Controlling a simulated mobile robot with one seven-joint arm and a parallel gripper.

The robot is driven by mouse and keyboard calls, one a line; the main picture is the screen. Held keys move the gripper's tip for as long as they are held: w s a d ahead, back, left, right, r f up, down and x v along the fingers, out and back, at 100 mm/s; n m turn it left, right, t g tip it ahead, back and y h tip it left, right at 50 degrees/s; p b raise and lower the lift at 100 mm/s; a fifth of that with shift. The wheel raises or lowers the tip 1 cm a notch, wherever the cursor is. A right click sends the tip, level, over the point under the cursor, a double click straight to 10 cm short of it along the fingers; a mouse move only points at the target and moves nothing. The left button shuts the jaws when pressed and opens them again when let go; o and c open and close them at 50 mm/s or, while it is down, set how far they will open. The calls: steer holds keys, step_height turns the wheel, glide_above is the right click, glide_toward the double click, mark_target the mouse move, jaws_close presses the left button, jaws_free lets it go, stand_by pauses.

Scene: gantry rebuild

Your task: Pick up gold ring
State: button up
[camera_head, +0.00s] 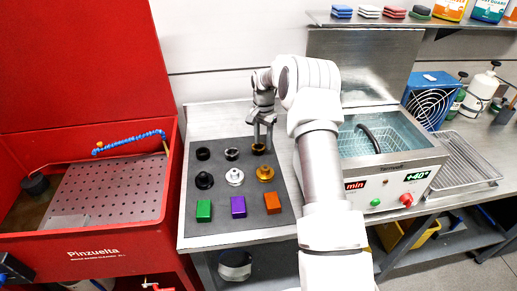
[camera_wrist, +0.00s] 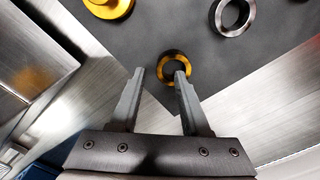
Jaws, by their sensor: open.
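The gold ring (camera_head: 258,149) lies at the back right of the dark grey mat (camera_head: 221,229). In the wrist view the gold ring (camera_wrist: 163,71) shows as a small band, part gold and part dark, lying near the mat's corner. My gripper (camera_head: 264,141) points down over that corner. In the wrist view my gripper (camera_wrist: 160,73) is open, with nothing between its fingers. The ring shows beyond and between the two fingertips, closer to the right one. I cannot tell the exact height of the fingertips above it.
A silver ring (camera_head: 231,154) and a black ring (camera_head: 203,153) share its row. A gold flanged part (camera_head: 265,174) stands in front, beside silver and black ones. Green, purple and orange blocks lie nearer. A red washer (camera_head: 85,240) stands left, a water bath (camera_head: 395,184) right.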

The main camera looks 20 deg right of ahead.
mark_target(263, 148)
step_height(263, 148, down, 3)
jaws_close()
stand_by(1.5)
